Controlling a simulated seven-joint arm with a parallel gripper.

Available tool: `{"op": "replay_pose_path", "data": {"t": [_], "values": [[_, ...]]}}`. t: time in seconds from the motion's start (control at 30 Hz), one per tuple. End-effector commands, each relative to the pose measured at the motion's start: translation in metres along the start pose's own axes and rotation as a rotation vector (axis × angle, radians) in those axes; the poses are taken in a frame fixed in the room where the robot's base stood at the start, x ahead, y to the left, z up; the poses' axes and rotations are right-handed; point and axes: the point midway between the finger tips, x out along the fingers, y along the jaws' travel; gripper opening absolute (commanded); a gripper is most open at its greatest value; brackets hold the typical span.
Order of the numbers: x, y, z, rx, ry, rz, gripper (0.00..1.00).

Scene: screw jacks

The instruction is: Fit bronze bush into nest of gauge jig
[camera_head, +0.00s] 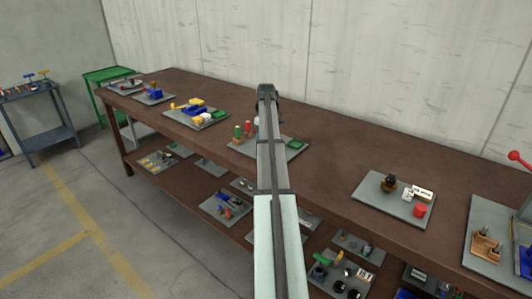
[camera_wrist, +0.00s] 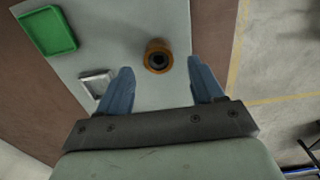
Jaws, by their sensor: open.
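The bronze bush (camera_wrist: 158,57) shows in the wrist view as a short orange-brown ring with a dark bore, seen from above. It stands on a grey plate (camera_wrist: 125,25). My gripper (camera_wrist: 160,68) is open, with its blue fingertips to the left and right of the bush and apart from it. A small pale metal frame (camera_wrist: 95,85) lies beside the left finger; I cannot tell whether it is the gauge jig's nest.
A green tray (camera_wrist: 47,31) sits on the plate at the upper left of the wrist view.

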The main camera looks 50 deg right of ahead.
Motion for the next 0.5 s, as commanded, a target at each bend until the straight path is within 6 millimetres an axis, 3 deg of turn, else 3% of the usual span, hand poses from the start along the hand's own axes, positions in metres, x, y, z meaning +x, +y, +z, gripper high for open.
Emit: {"op": "replay_pose_path", "data": {"t": [0.3, 0.5], "values": [[0.038, 0.002, -0.005, 0.0, -0.001, -0.001, 0.67], [0.041, 0.002, -0.006, 0.0, 0.0, 0.0, 0.67]]}}
